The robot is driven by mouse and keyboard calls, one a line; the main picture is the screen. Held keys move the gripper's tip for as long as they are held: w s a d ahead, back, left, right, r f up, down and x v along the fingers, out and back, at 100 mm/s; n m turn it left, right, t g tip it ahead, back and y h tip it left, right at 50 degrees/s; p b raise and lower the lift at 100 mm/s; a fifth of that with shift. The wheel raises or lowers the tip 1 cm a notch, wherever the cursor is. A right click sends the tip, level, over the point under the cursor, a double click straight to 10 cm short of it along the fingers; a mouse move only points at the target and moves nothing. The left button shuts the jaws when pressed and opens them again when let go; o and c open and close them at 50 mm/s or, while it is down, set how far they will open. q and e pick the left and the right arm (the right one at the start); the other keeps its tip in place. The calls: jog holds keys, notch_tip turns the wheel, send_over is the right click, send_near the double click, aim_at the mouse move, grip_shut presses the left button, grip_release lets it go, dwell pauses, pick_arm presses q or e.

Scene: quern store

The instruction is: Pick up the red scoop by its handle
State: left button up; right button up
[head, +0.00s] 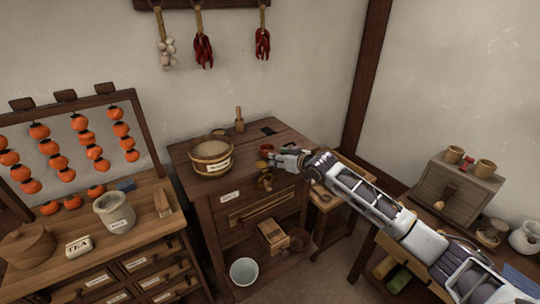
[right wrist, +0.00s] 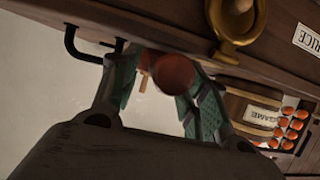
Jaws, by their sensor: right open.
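The red scoop (head: 266,148) lies on top of the wooden cabinet (head: 290,141), near its right front part. In the right wrist view, its round red-brown end (right wrist: 173,73) shows between and beyond my fingers; its handle cannot be made out clearly. My right gripper (head: 273,158) reaches in from the right, with its fingertips just in front of the scoop. In the right wrist view, the right gripper (right wrist: 160,82) is open, its two teal-padded fingers apart on either side of the scoop's end. I cannot tell whether they touch it. My left gripper is not in view.
A wooden tub (head: 211,167) stands left of the scoop on the cabinet.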

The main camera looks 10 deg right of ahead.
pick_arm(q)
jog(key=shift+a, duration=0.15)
pick_arm(e)
jog(key=shift+c, duration=0.4)
grip_shut()
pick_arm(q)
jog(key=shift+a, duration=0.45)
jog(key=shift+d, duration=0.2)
pick_arm(e)
jog(key=shift+r, duration=0.85)
notch_tip(320, 180, up, 7)
jog(key=shift+f, duration=0.1)
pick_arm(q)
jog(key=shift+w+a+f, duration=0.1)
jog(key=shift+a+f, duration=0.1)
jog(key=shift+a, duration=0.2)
pick_arm(e)
jog(key=shift+r, duration=0.75)
